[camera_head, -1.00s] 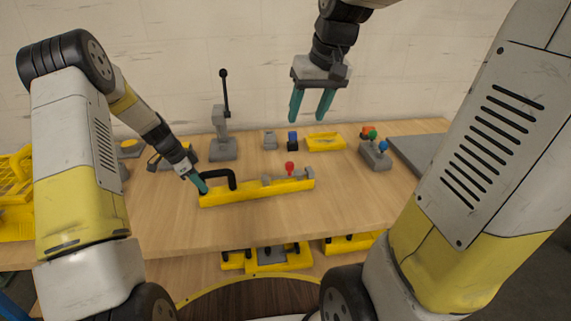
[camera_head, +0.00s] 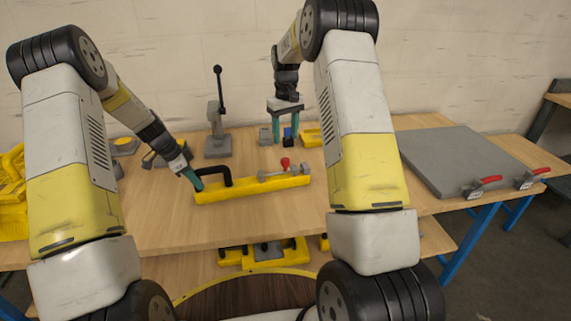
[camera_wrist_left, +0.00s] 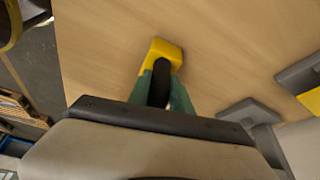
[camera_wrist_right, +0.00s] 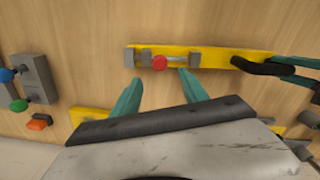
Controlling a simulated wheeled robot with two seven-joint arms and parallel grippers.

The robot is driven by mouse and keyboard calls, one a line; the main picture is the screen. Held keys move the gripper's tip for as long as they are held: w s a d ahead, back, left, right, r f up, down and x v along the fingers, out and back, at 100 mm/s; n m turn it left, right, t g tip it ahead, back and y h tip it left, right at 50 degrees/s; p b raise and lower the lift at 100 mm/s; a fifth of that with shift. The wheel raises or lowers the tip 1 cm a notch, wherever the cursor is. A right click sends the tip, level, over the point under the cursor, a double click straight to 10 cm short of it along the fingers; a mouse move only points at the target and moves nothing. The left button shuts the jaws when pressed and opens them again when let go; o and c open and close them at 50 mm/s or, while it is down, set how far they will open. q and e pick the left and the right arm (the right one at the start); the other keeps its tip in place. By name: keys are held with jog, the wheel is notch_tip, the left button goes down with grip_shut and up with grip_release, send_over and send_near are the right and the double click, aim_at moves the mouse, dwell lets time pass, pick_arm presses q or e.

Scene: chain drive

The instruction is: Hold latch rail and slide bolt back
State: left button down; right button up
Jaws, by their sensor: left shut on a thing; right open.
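The yellow latch rail (camera_head: 240,191) lies on the wooden table, with a black handle (camera_head: 214,171) at its left end. My left gripper (camera_head: 195,180) is shut on that handle; the left wrist view shows the black handle (camera_wrist_left: 160,85) between its teal fingers. The grey bolt with a red knob (camera_head: 285,162) sits on the rail's right part. My right gripper (camera_head: 288,142) is open and empty, pointing down behind the rail. In the right wrist view the red knob (camera_wrist_right: 159,62) lies just beyond its fingertips (camera_wrist_right: 158,80), apart from them.
A grey lever stand (camera_head: 217,145) stands behind the rail. A small grey block (camera_head: 265,136) and a yellow tray (camera_head: 312,137) are near my right gripper. A grey plate with red-handled clamps (camera_head: 455,160) lies at right. Bare table lies in front of the rail.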

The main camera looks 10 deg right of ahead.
aim_at(285, 159)
notch_tip(285, 159, down, 12)
jog(key=shift+w+f, duration=0.1)
jog(key=shift+f, duration=0.1)
jog(key=shift+c, duration=0.2)
grip_shut()
jog(key=shift+a, duration=0.1)
dwell(1.4)
